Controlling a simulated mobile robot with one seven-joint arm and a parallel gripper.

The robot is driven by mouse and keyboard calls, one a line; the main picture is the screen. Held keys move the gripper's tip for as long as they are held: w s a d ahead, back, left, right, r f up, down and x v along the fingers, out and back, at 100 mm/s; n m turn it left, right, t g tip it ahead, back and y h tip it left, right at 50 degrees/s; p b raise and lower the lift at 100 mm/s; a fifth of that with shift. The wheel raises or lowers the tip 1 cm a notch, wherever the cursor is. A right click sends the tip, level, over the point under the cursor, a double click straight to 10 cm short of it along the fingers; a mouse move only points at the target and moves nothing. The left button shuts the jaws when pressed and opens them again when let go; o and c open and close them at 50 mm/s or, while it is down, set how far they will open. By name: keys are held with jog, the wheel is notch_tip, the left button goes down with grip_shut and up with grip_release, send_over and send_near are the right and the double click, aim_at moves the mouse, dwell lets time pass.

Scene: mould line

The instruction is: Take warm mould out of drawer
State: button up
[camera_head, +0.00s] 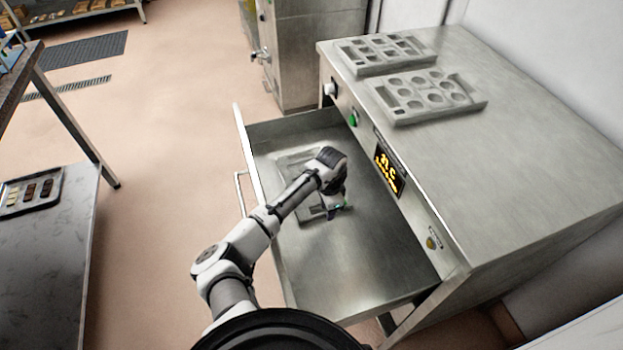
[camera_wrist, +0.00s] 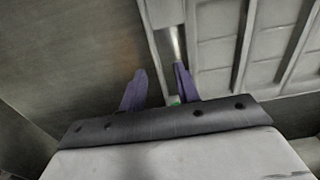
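The mould (camera_head: 291,160) is a grey tray lying in the pulled-out steel drawer (camera_head: 355,265). My arm hides much of it in the head view. In the wrist view the mould's ribbed, compartmented face (camera_wrist: 220,50) fills the upper right. My gripper (camera_head: 334,212) points down at the mould's near right part. In the wrist view its two purple fingers (camera_wrist: 160,82) stand apart. The left finger is over the bare drawer floor, and the right finger is at the mould's edge rim. I cannot tell whether they touch it.
Two more grey moulds, one with square cavities (camera_head: 387,50) and one with round ones (camera_head: 425,94), lie on the steel cabinet (camera_head: 530,150). Its front has a lit display (camera_head: 388,170). A table (camera_head: 45,265) with a small tray (camera_head: 12,208) stands left. Floor between is clear.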

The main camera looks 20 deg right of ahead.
jog(key=shift+f, duration=0.55)
grip_shut()
jog(key=shift+r, duration=0.2)
notch_tip(320, 180, up, 24)
jog(key=p, duration=0.2)
dwell(0.5)
jog(key=shift+f, duration=0.15)
